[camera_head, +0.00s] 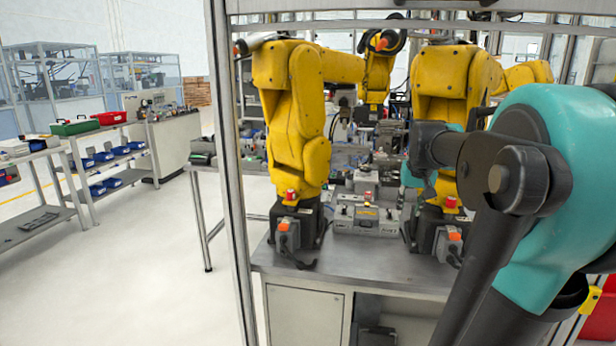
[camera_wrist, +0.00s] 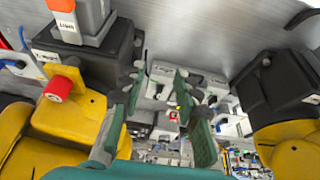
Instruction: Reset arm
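My gripper (camera_wrist: 160,88) shows in the wrist view as two dark fingers with green pads. The fingers stand apart, and nothing is held between them. In the camera_head view my teal and dark arm fills the right side, reaching into the work cell in front of the right yellow robot arm (camera_head: 448,85). I cannot make out my gripper's fingers there. A left yellow robot arm (camera_head: 298,110) stands on the same metal table (camera_head: 345,268). In the wrist view, yellow arm parts and dark bases lie on both sides of my fingers.
A grey control box (camera_head: 366,218) with small buttons sits between the yellow arms. A metal frame post (camera_head: 228,170) borders the cell at left. Shelves with blue bins (camera_head: 104,156), a green box (camera_head: 74,127) and a red box (camera_head: 110,118) stand farther left. The floor between is clear.

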